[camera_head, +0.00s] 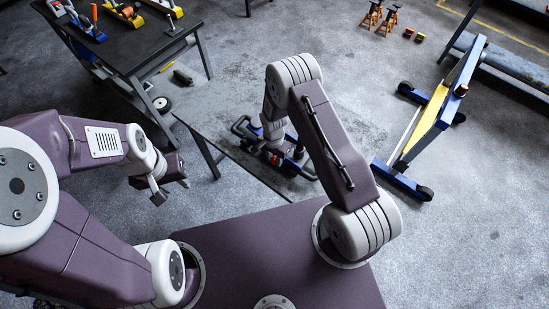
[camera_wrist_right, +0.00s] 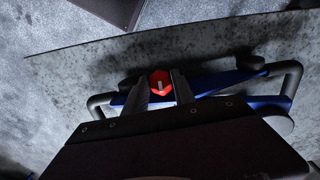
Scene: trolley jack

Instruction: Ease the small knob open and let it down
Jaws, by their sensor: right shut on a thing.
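The blue trolley jack (camera_head: 292,163) stands on the grey table, partly hidden behind my right arm in the head view. In the right wrist view its blue frame (camera_wrist_right: 215,83) and dark bent handle bars show. The small red knob (camera_wrist_right: 160,83), with a pale mark across it, sits between the fingers of my right gripper (camera_wrist_right: 160,90). The right gripper is shut on the knob. In the head view the red of the knob (camera_head: 271,158) shows just below the right wrist. My left gripper (camera_head: 170,191) hangs empty at the left, clear of the table, with its fingers apart.
The grey table (camera_head: 225,110) has bare room behind the jack. A dark bench (camera_head: 125,45) with several small jacks stands at the upper left. A blue and yellow crane-like frame (camera_head: 430,120) stands on the floor at the right. Orange stands (camera_head: 380,17) are at the back.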

